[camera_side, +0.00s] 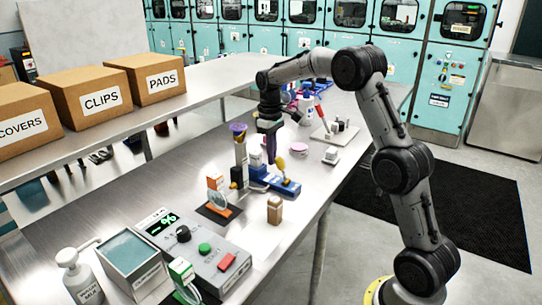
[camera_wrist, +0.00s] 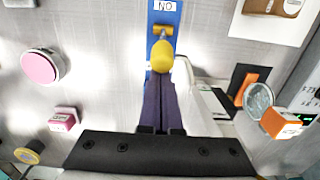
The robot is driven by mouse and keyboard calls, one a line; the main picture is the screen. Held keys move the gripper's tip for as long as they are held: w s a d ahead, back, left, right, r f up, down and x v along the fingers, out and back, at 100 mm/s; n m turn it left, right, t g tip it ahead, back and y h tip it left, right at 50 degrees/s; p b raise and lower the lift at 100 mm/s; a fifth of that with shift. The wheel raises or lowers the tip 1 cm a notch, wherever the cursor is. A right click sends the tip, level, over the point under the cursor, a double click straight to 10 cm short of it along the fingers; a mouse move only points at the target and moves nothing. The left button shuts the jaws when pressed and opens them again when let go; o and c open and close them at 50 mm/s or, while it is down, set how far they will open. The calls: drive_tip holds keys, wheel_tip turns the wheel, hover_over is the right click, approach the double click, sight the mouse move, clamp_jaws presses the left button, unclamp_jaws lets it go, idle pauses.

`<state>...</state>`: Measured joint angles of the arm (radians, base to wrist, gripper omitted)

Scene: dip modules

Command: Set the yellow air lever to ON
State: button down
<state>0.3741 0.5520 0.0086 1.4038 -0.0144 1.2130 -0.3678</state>
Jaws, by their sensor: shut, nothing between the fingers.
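The yellow air lever (camera_side: 281,165) stands on a blue base (camera_side: 290,187) on the metal bench. In the wrist view the lever's rounded yellow knob (camera_wrist: 162,56) lies just beyond my fingertips, with a yellow crosspiece behind it. A white label (camera_wrist: 165,6) on the blue base beyond the lever reads ON, upside down in the picture. My gripper (camera_wrist: 160,82) is shut and empty, its dark fingers together beside the knob. In the side view my gripper (camera_side: 270,160) points down, just left of the lever. I cannot tell whether the fingertips touch the knob.
A pink-topped round part (camera_side: 299,148) sits behind. A grey control box (camera_side: 205,255) with buttons is at the front left. The bench's right edge is close.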

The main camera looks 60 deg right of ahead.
sight(283, 164)
drive_tip(key=s+t, duration=0.1)
drive_tip(key=s+r+t, duration=0.1)
drive_tip(key=shift+s+r+t, duration=0.1)
drive_tip(key=shift+s+t, duration=0.1)
drive_tip(key=shift+t, duration=0.2)
drive_tip(key=s+t, duration=0.2)
drive_tip(key=shift+r+t, duration=0.2)
drive_tip(key=shift+t, duration=0.1)
drive_tip(key=shift+s, duration=0.65)
drive_tip(key=shift+r, duration=0.1)
drive_tip(key=shift+r, duration=0.7)
drive_tip(key=s+v, duration=0.1)
drive_tip(key=v, duration=0.8)
drive_tip(key=shift+s, duration=0.55)
drive_tip(key=shift+f, duration=0.1)
